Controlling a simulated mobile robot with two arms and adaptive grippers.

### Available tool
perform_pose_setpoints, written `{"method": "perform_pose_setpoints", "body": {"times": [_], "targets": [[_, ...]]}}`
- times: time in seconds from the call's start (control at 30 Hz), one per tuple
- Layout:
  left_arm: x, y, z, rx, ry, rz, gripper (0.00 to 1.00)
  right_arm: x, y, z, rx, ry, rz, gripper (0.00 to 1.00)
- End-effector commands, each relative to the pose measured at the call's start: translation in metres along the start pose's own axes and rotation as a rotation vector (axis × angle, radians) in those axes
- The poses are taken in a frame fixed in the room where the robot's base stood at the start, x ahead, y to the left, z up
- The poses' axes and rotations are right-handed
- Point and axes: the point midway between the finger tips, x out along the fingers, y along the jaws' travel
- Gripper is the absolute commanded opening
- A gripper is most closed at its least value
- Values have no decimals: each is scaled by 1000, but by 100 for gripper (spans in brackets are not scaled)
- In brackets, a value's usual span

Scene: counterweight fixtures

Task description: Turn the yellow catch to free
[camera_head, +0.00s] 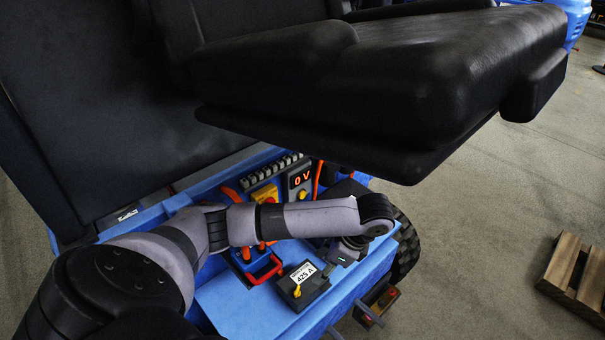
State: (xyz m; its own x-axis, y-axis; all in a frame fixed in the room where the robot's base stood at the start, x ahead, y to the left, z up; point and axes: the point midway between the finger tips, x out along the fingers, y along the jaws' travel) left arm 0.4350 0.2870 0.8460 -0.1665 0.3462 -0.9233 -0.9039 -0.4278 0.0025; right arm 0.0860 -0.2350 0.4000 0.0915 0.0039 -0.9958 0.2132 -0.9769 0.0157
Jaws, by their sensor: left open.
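A dark box (305,286) with a white label reading "425 A" sits on the blue deck of a vehicle. A small yellow part (297,293) shows on its left side. Another small yellow part (303,195) shows below a lit "0 V" display. I cannot tell for certain which is the yellow catch, or how it is turned. My left gripper (328,269) points down at the right end of the dark box, open. Its fingertips are small and dark here, so I cannot tell whether they touch the box. My right gripper is not in view.
A raised black seat (400,85) overhangs the bay from above. A yellow housing (264,193) with a red button and orange cables (268,268) lie around my left arm. A wooden pallet (575,272) lies on the floor at right, with open floor around it.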

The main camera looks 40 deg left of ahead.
Motion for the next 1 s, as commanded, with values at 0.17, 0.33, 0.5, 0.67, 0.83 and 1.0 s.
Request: {"method": "perform_pose_setpoints", "body": {"times": [0.17, 0.33, 0.5, 0.67, 0.83, 1.0], "targets": [[41, 1, -1, -1, -2, 4, 48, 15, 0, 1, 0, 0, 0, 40], [76, 0, 1, -2, -4, 2, 48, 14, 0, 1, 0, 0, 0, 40], [112, 0, 0, -3, -3, 1, 48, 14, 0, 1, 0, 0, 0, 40], [139, 0, 0, -1, -2, -1, 48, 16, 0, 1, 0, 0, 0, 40], [154, 0, 0, -1, 0, -2, 48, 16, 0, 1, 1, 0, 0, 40], [158, 0, -1, -1, 1, -3, 48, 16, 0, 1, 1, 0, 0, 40]]}}
